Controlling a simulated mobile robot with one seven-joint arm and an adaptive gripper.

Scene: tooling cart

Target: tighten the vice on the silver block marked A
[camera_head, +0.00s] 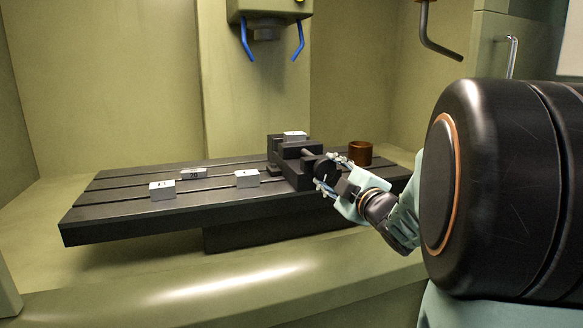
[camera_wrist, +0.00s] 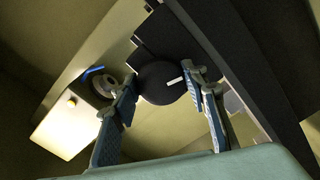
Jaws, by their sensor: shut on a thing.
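The dark vice (camera_head: 290,160) stands on the right half of the slotted machine table. A silver block (camera_head: 295,134) sits at the top of the vice, between its jaws; its mark cannot be read from here. The vice's round black knob (camera_head: 325,170) faces front right. My gripper (camera_head: 332,174) is shut on this knob, one finger on each side. In the wrist view the knob (camera_wrist: 160,88) shows as a dark disc with a white mark near its right rim, between the blue-padded fingers of my gripper (camera_wrist: 162,80). The block is not visible there.
Several small silver blocks lie on the table (camera_head: 110,210), including a left one (camera_head: 162,190), a rear one (camera_head: 193,174) and one nearer the vice (camera_head: 247,178). A brown cup (camera_head: 360,153) stands right of the vice, close to my gripper. A spindle head (camera_head: 268,15) with blue nozzles hangs above.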

